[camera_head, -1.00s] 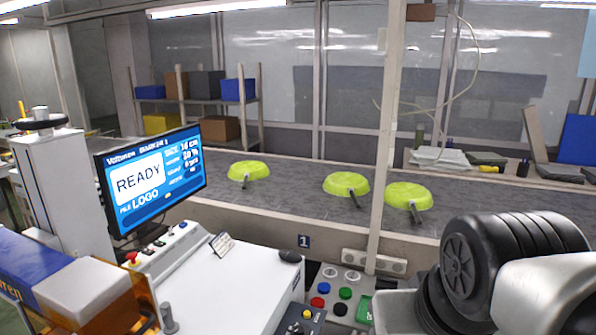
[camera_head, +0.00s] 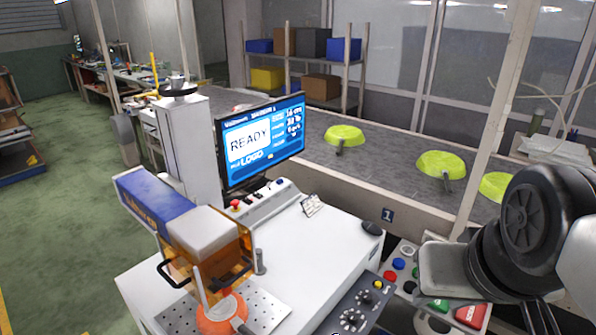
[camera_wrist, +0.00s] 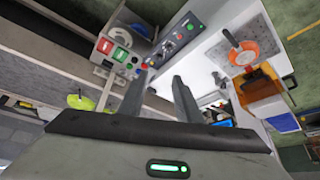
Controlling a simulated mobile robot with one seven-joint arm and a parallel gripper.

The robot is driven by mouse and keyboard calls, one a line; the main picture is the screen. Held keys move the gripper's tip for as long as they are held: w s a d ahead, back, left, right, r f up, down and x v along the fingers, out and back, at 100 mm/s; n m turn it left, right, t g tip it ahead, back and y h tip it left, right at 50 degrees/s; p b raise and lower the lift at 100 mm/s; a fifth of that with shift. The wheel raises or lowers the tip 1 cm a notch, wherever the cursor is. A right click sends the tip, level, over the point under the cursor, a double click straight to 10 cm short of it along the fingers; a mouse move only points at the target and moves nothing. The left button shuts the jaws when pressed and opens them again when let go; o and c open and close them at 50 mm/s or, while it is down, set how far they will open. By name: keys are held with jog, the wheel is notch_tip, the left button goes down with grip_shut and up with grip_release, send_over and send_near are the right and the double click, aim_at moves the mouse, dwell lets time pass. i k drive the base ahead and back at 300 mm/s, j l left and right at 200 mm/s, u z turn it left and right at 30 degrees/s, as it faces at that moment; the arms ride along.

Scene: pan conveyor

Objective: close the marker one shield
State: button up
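The marker one shield (camera_head: 238,262) is a see-through orange guard around the blue and white marking head. It has a black handle (camera_head: 174,273) on its left side. It looks raised, with the orange pan (camera_head: 222,316) uncovered below it on a perforated plate (camera_head: 268,304). In the wrist view the shield (camera_wrist: 262,90) is at the right, next to the pan (camera_wrist: 244,52). My gripper (camera_wrist: 160,76) has its two dark fingers apart with nothing between them. It is well away from the shield, on the button-panel side.
The marker screen (camera_head: 262,140) reads READY. A white worktable (camera_head: 330,245) and button panels (camera_head: 400,272) lie between my arm and the marker. Lime pans (camera_head: 441,164) rest on the conveyor (camera_head: 390,165) behind. A post (camera_head: 492,125) stands at the right. Green floor is open at left.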

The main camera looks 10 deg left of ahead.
aim_at(181, 271)
jog(key=u, duration=1.35)
